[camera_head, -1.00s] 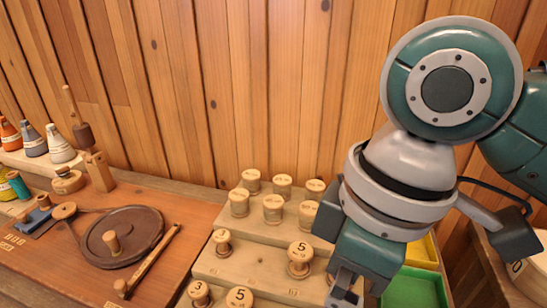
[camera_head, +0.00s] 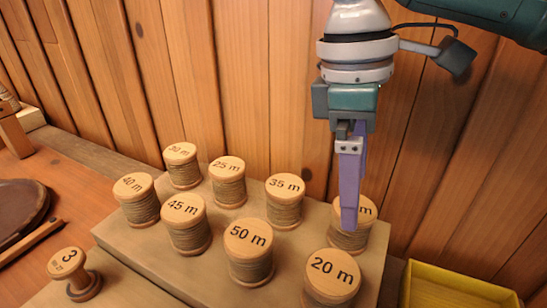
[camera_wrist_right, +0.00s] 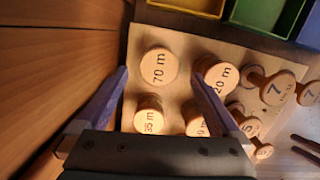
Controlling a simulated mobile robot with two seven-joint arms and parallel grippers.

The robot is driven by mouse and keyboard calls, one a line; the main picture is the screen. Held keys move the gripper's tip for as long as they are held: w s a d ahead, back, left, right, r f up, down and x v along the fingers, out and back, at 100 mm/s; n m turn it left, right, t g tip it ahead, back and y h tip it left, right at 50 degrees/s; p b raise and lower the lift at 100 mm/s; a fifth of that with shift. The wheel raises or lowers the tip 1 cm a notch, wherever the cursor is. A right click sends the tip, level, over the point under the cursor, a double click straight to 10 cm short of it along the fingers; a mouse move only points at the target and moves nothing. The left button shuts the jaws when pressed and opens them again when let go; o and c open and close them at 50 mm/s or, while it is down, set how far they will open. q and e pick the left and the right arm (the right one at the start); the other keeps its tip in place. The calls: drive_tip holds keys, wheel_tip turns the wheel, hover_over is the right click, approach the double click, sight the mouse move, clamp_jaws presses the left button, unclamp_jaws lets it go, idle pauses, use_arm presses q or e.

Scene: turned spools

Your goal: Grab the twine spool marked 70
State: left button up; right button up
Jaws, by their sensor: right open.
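In the right wrist view the open fingers (camera_wrist_right: 160,76) lie to either side of the 70 m top. I see nothing held between them. I cannot tell whether the fingertips are above or beside the top. My left gripper is not in view.
The 35 m spool (camera_head: 284,200) and 20 m spool (camera_head: 331,277) stand close by on the stepped board (camera_head: 120,236). Several other twine spools stand to the left. A yellow bin (camera_head: 450,288) is at the right, and the plank wall (camera_head: 270,80) rises behind.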

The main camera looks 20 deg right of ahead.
drive_tip(key=shift+s+f, duration=0.15)
drive_tip(key=shift+f, duration=0.8)
drive_tip(key=f, duration=0.3)
drive_tip(key=f+b, duration=0.1)
drive_tip(key=f, duration=0.1)
drive_tip(key=shift+s+d, duration=0.1)
drive_tip(key=shift+d, duration=0.25)
drive_tip(key=c, duration=1.4)
